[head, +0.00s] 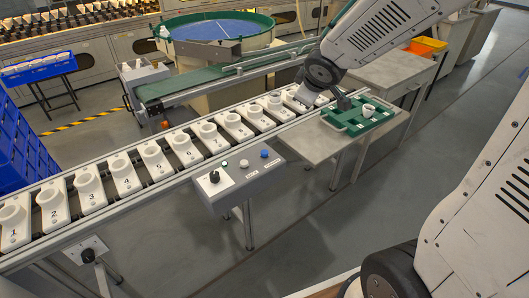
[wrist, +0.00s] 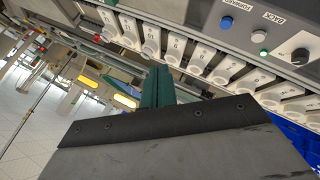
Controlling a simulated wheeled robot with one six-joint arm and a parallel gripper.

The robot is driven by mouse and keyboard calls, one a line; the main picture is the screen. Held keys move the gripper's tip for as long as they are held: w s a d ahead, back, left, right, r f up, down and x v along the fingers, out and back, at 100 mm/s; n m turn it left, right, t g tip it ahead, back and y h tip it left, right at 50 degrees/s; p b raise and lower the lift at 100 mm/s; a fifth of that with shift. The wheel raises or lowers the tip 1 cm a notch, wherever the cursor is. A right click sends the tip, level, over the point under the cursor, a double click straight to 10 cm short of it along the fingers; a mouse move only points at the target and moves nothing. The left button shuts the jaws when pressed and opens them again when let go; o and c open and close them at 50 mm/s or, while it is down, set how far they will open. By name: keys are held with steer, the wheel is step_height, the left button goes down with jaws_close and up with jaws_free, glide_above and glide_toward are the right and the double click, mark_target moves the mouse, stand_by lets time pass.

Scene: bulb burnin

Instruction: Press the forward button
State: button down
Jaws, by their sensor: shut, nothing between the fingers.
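The control panel (head: 238,186) is a grey box at the front of the conveyor, below holder slots in the head view. Its blue button (head: 264,154) sits at the right end and bears the label FORWARD in the wrist view (wrist: 226,22). A white button (head: 244,163), labelled BACK, a green light (head: 224,164) and a black knob (head: 214,176) lie to its left. My gripper (wrist: 158,86) has green fingers, shut and empty, apart from the panel. In the head view my wrist is right of the panel, by the far conveyor; the fingertips are not clear there.
Numbered white holders (head: 152,152) line the conveyor. A green tray (head: 350,128) with a white cup (head: 368,110) stands on a grey table (head: 310,145) right of the panel. Blue crates (head: 20,150) stand at left. The floor in front is clear.

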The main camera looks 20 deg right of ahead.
steer(key=w+a+f+n+y, duration=0.3)
steer(key=w+a+f+n, duration=0.1)
steer(key=w+f, duration=0.2)
steer(key=n+y, duration=0.3)
steer(key=y, duration=0.1)
glide_above(267, 153)
step_height(267, 153, down, 6)
steer(key=shift+r, duration=0.2)
steer(key=shift+f, duration=0.1)
steer(key=shift+f, duration=4.3)
steer(key=shift+f, duration=0.4)
